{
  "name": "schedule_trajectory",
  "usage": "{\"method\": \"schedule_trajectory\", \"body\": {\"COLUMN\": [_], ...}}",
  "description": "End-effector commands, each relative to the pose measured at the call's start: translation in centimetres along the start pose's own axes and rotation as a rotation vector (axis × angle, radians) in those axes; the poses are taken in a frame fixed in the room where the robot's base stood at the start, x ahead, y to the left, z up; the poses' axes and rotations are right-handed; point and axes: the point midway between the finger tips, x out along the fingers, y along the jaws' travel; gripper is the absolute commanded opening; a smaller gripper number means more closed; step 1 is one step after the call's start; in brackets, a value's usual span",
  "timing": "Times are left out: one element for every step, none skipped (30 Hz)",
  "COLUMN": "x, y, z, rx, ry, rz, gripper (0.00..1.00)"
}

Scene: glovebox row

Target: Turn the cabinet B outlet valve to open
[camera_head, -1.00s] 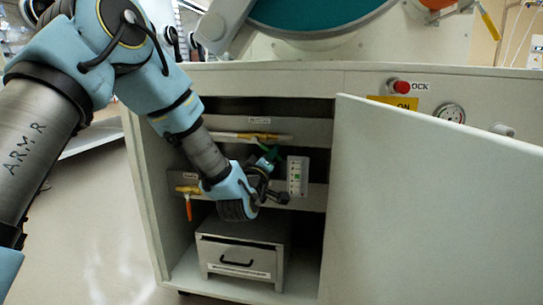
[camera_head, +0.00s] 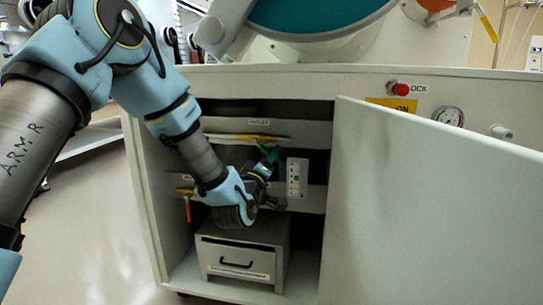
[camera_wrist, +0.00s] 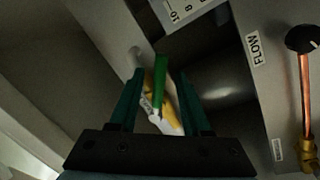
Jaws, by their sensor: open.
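A green valve handle (camera_wrist: 160,74) on a yellow pipe fitting (camera_wrist: 168,108) shows in the wrist view. My gripper (camera_wrist: 162,88) is open, with one green finger on each side of the handle. Gaps show between the handle and both fingers, so I cannot see any contact. In the head view my gripper (camera_head: 267,160) is inside the open cabinet, just below the upper yellow pipe (camera_head: 240,136), and it mostly hides the green handle. A small label (camera_head: 259,121) above that pipe is too small to read surely.
A second valve with an orange handle (camera_head: 188,210) hangs at the lower left. A white flow meter (camera_head: 297,177) stands right of my gripper. A grey drawer box (camera_head: 237,258) sits below. The open cabinet door (camera_head: 430,210) blocks the right side.

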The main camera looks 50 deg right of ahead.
Motion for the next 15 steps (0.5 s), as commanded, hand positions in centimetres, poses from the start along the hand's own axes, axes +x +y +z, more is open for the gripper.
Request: {"method": "schedule_trajectory", "body": {"x": [-0.8,-1.4,-2.2,-2.9,-3.5,-4.3,-4.9,-5.5,-6.2,-6.7,-7.2,-7.7,-8.1,-8.4,-8.8], "y": [0.1,0.1,0.1,0.1,0.1,0.2,0.1,0.1,0.1,0.1,0.1,0.1,0.1,0.1,0.1], "z": [-0.1,-0.1,-0.1,-0.1,-0.1,-0.1,-0.1,-0.1,0.0,-0.1,-0.1,0.0,0.0,0.0,0.0], "rx": [0.0,0.0,0.0,0.0,0.0,0.0,0.0,0.0,-0.001,-0.001,-0.001,-0.001,-0.001,-0.001,-0.001], "ry": [-0.003,-0.002,-0.003,-0.004,-0.003,-0.004,-0.004,-0.004,-0.004,-0.003,-0.004,-0.003,-0.003,-0.003,-0.002], "rz": [-0.003,-0.002,-0.003,-0.003,-0.003,-0.003,-0.002,-0.002,-0.002,-0.002,-0.002,-0.001,-0.001,-0.001,0.0], "gripper": [0.48,0.48,0.48,0.48,0.48,0.48,0.48,0.48,0.48,0.48,0.48,0.48,0.48,0.48,0.48]}}
